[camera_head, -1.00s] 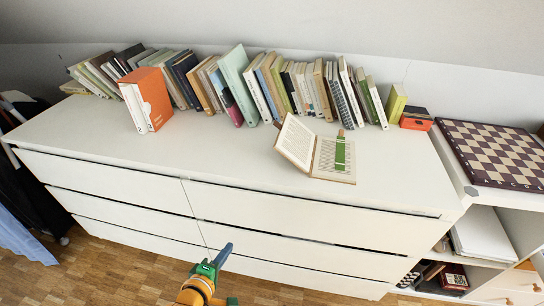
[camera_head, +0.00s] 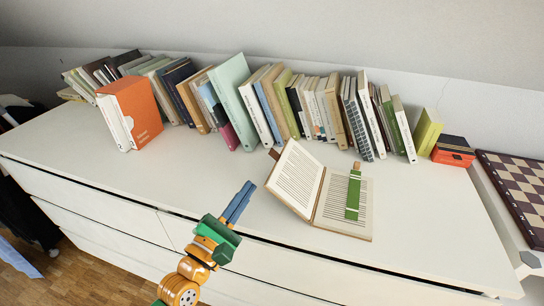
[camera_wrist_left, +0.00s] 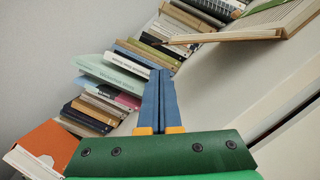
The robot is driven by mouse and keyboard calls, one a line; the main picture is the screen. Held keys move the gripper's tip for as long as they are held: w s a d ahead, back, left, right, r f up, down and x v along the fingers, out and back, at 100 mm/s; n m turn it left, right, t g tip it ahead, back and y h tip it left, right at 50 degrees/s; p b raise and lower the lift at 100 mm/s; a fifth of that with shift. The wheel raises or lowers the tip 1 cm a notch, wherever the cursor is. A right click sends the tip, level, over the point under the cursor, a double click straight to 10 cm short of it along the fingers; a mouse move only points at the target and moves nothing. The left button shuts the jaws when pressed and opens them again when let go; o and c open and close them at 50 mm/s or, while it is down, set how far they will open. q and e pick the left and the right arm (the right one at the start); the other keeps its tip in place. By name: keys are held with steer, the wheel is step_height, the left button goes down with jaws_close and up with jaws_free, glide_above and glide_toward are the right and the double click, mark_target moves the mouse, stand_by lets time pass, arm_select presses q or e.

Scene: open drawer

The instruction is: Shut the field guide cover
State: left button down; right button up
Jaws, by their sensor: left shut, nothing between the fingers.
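The field guide (camera_head: 343,208) lies open on the white dresser top, with printed pages showing. Its left cover (camera_head: 296,178) is tilted up, and a green bookmark strip (camera_head: 352,195) lies on the right page. The book also shows at the upper right of the left wrist view (camera_wrist_left: 285,22), cut off by the frame. My left gripper (camera_head: 242,199) is to the left of the raised cover, apart from it, near the dresser's front edge. Its blue fingers are together and empty, also in the left wrist view (camera_wrist_left: 160,90). My right gripper is not in view.
A long row of books (camera_head: 275,100) stands along the back of the dresser top (camera_head: 80,145). An orange box file (camera_head: 133,110) stands at the left. A small orange and black box (camera_head: 453,151) and a chessboard (camera_head: 520,190) are at the right.

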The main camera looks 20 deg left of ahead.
arm_select(q)
steer(key=x, duration=0.8)
steer(key=shift+w+r, duration=0.2)
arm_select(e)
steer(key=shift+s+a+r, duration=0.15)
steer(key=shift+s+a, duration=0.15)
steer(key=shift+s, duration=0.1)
arm_select(q)
steer(key=shift+r, duration=0.1)
